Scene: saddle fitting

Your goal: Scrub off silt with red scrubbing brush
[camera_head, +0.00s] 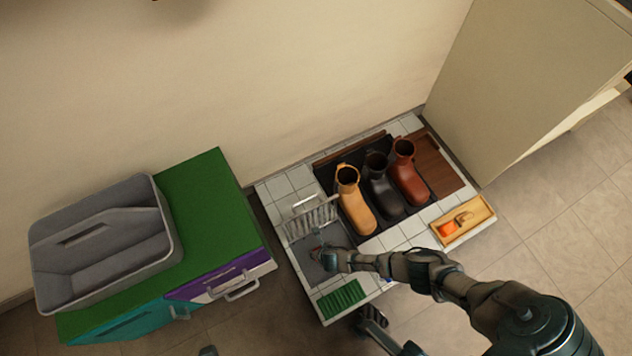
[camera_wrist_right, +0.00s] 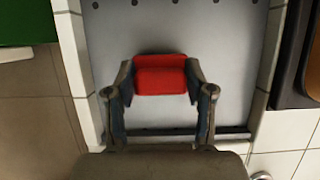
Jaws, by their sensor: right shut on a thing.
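My right gripper (camera_wrist_right: 160,84) is shut on the red scrubbing brush (camera_wrist_right: 160,75), with a finger at each side of it. In the head view the right gripper (camera_head: 325,258) is over a grey basin (camera_head: 340,236) at the left of the tiled platform; the brush is mostly hidden there. In the wrist view the brush is over the basin's grey floor (camera_wrist_right: 205,28), with small dark holes along the far side. I cannot tell whether it touches the floor. No silt can be made out.
Tan (camera_head: 356,202), black (camera_head: 384,186) and brown (camera_head: 409,174) boots stand on a black mat right of the basin. A white rack (camera_head: 312,218) borders it; a green ribbed pad (camera_head: 341,299) lies in front. A wooden tray (camera_head: 484,210) is right. A green-topped cabinet (camera_head: 215,200) holds a grey caddy (camera_head: 105,232).

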